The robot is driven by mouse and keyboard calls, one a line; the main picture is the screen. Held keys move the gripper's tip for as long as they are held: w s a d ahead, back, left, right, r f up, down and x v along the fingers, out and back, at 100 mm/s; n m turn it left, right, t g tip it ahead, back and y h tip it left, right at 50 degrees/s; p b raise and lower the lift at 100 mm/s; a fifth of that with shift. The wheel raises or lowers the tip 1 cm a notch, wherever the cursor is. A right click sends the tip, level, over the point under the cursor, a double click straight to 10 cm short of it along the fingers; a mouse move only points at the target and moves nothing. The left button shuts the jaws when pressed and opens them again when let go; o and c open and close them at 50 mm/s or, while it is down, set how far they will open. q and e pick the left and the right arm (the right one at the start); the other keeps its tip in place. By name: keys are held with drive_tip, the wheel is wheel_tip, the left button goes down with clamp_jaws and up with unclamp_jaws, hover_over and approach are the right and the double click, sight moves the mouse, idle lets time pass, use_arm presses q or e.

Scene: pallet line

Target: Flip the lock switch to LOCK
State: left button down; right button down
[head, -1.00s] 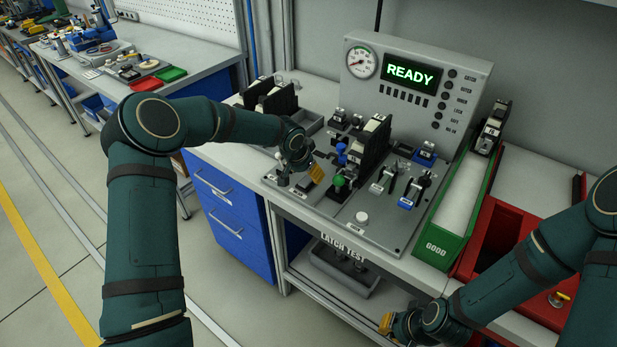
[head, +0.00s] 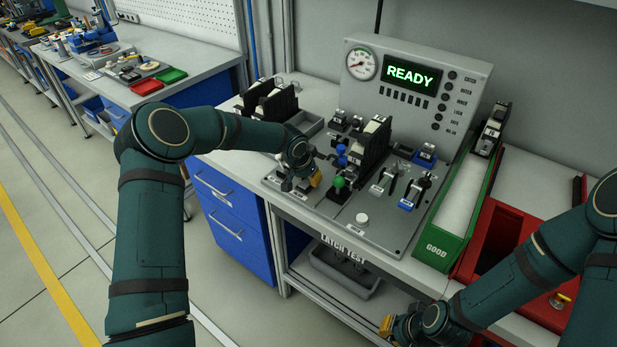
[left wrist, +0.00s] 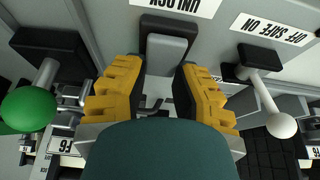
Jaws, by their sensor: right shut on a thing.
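The lock switch (left wrist: 165,50), a grey lever on a dark base, shows in the left wrist view below an upside-down label (left wrist: 178,5) whose visible part reads UNLOCK. My left gripper (left wrist: 156,92) is open. Its two yellow fingers are apart, one on each side of the lever's end; I cannot tell whether they touch it. In the head view my left gripper (head: 308,182) is low over the front of the test panel and hides the switch. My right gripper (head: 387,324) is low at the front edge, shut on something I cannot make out.
A green ball knob (left wrist: 28,108) and a white ball knob (left wrist: 280,125) flank my left gripper. A black upright fixture (head: 371,150) stands behind it. The display (head: 410,75) reads READY. A green GOOD chute (head: 437,245) and a red bin (head: 480,262) lie right.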

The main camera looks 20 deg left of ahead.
sight(303, 185)
use_arm(q)
drive_tip(key=shift+g+p, duration=0.4)
drive_tip(key=shift+w+f+g+y, duration=0.1)
drive_tip(key=shift+f+g+y, duration=0.15)
drive_tip(key=shift+g, duration=0.25)
drive_tip(key=c, duration=0.7)
unclamp_jaws()
drive_tip(key=shift+o, duration=0.2)
drive_tip(key=shift+r, duration=0.1)
drive_tip(key=d+v, duration=0.1)
drive_tip(key=v, duration=1)
drive_tip(key=shift+a+r, duration=0.45)
